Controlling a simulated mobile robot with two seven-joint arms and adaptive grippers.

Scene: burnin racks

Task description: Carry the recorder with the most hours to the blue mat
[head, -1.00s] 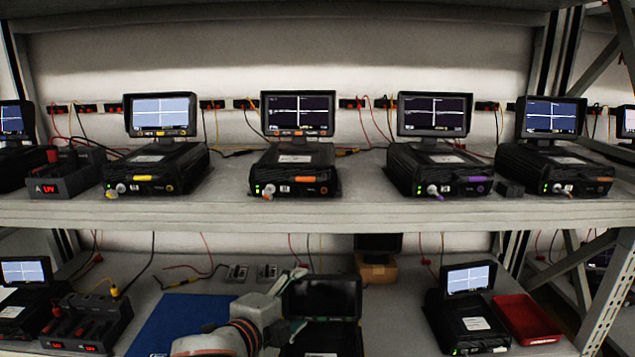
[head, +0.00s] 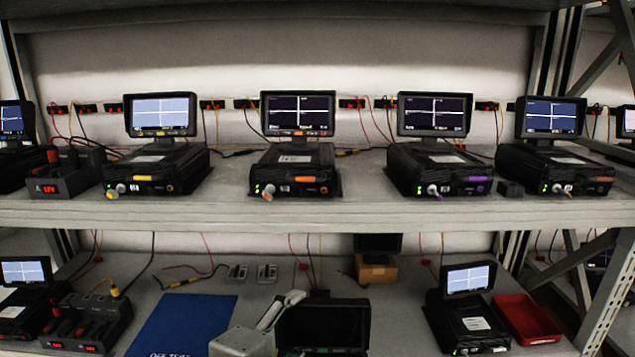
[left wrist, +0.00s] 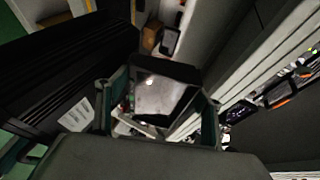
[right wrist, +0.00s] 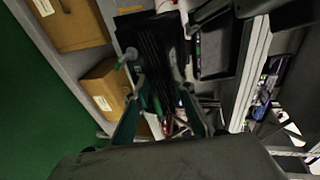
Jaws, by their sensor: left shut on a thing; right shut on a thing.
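The blue mat (head: 182,326) lies on the lower shelf, left of my left gripper (head: 284,312). A black recorder with a dark screen (head: 323,325) is at the bottom of the head view, right of the mat, its body mostly cut off. My left gripper is shut on it at the screen's left side; in the left wrist view a screen (left wrist: 162,96) shows between the fingers (left wrist: 160,112). In the right wrist view my right gripper (right wrist: 160,112) is shut on a black finned body (right wrist: 152,42), seemingly the same recorder. Hour readings are too small to read.
Several recorders stand on the upper shelf (head: 350,213), including an orange-marked one (head: 294,158). Below, another recorder (head: 468,325) stands beside a red tray (head: 527,320), and a charger block (head: 90,322) is left of the mat. A cardboard box (head: 376,270) is behind.

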